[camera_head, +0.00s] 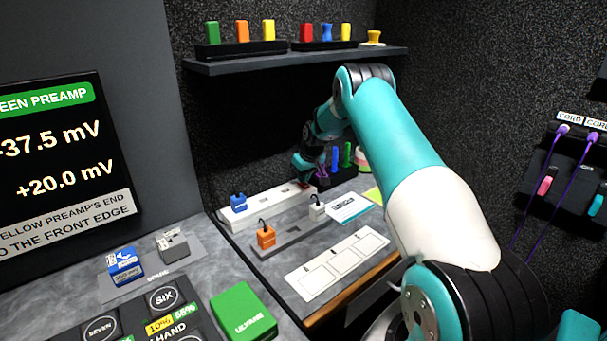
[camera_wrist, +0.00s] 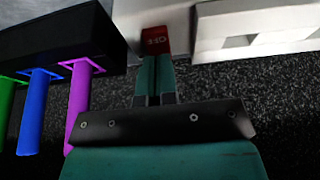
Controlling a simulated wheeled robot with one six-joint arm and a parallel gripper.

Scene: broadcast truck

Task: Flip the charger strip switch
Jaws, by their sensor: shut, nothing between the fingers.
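The white charger strip (camera_head: 265,208) lies along the back of the counter, with a blue charger block (camera_head: 238,203) at its left end. In the wrist view, the red switch (camera_wrist: 156,38) sits on the strip's pale end (camera_wrist: 188,38). It carries white lettering that looks like "OFF", seen turned. My gripper (camera_wrist: 154,60) is shut and empty. Its fingertips are right at the near edge of the red switch; I cannot tell whether they touch it. In the head view my gripper (camera_head: 305,166) is over the strip's far right end, and its fingertips are hard to make out.
A dark holder (camera_wrist: 60,32) with purple, blue and green sticks stands close to the left of my fingers in the wrist view. A grey strip with an orange charger (camera_head: 266,237) and a white charger (camera_head: 317,211) lies in front. A shelf (camera_head: 290,63) hangs above.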

